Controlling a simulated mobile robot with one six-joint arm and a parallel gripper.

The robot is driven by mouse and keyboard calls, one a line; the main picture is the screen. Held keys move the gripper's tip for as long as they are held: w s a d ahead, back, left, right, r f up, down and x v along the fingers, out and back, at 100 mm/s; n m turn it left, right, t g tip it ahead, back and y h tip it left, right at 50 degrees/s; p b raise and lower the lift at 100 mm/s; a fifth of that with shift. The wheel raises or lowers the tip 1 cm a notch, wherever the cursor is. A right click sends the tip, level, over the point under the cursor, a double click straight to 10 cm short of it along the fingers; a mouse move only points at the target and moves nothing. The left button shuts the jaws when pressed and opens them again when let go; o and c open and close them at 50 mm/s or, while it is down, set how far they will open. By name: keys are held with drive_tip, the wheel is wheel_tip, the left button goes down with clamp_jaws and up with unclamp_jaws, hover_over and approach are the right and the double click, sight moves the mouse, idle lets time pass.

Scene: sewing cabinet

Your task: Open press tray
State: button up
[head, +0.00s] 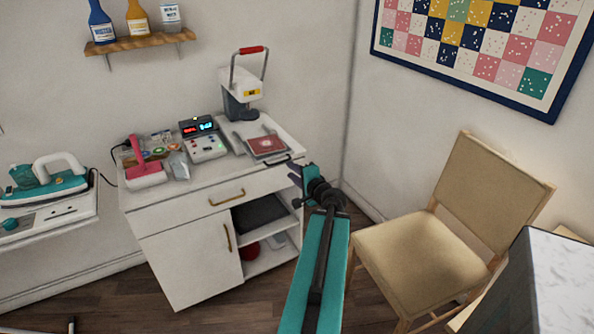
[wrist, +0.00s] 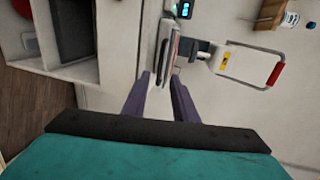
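The white heat press (head: 240,95) with a red-gripped lever stands at the back right of the cabinet top. Its tray (head: 246,137) lies in front of it and carries a red patterned square (head: 267,145). A dark handle (head: 281,160) is at the tray's front edge. My gripper (head: 294,173) is just right of and in front of that handle. In the wrist view, the purple fingers of my gripper (wrist: 162,78) are spread apart, with the tray edge (wrist: 167,60) just beyond them. I see no clear contact, and nothing is gripped.
A control box (head: 207,148) with red and blue displays and a pink tool (head: 145,173) stand left of the tray. Below are a drawer (head: 225,197) and open shelves (head: 268,258). A beige chair (head: 425,255) stands to the right of my arm.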

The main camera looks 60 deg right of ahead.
drive_tip(key=shift+p+v, duration=0.95)
drive_tip(key=shift+p, duration=3.2)
drive_tip(key=shift+s+a+p, duration=0.15)
drive_tip(key=shift+s+p, duration=0.15)
drive_tip(key=shift+p, duration=0.8)
